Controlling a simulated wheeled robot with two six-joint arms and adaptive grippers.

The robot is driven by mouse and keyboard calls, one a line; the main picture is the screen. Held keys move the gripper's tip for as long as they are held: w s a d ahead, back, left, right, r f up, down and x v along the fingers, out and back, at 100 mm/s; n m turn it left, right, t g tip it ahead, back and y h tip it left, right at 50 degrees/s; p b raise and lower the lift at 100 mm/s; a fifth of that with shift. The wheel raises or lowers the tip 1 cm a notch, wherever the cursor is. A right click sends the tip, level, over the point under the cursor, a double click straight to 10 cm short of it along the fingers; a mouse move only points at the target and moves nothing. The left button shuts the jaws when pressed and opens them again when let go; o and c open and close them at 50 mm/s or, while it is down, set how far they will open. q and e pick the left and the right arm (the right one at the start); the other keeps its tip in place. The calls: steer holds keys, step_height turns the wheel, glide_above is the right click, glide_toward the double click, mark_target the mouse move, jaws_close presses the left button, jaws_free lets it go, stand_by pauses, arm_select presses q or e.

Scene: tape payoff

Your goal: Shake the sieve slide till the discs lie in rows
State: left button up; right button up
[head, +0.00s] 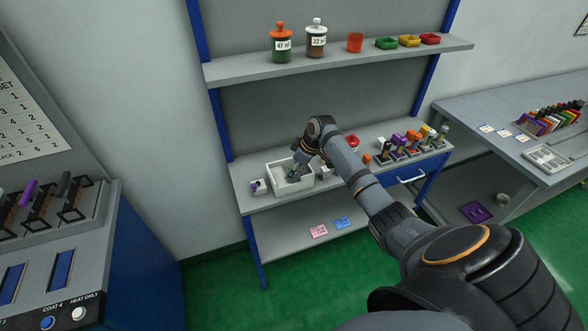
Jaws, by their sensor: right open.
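A white open-topped box (280,188) stands on the bench shelf in the middle of the head view. It may be the sieve slide, but I cannot tell for sure. My right gripper (293,173) points down at the box, with its fingers over or inside it. The gripper is open, and its fingers are small and partly merged with the box in the picture. I cannot make out any discs, and the arm and gripper hide part of the box's inside. My left gripper is not in view.
Several coloured-handled tools stand at the right of the bench shelf (405,165).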

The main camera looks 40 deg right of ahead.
steer(key=shift+c, duration=0.3)
jaws_close()
steer(key=shift+w+a+r+p, duration=0.1)
steer(key=shift+w+a+p, duration=0.05)
steer(key=shift+a+p, duration=0.35)
steer(key=shift+w+a+r+p, duration=0.1)
steer(key=shift+a+p, duration=0.15)
steer(key=shift+a, duration=0.3)
steer(key=shift+a+f, duration=0.15)
steer(key=shift+a, duration=0.15)
steer(key=shift+w+f, duration=0.1)
steer(key=shift+o, duration=0.3)
jaws_free()
steer(key=shift+d, duration=0.1)
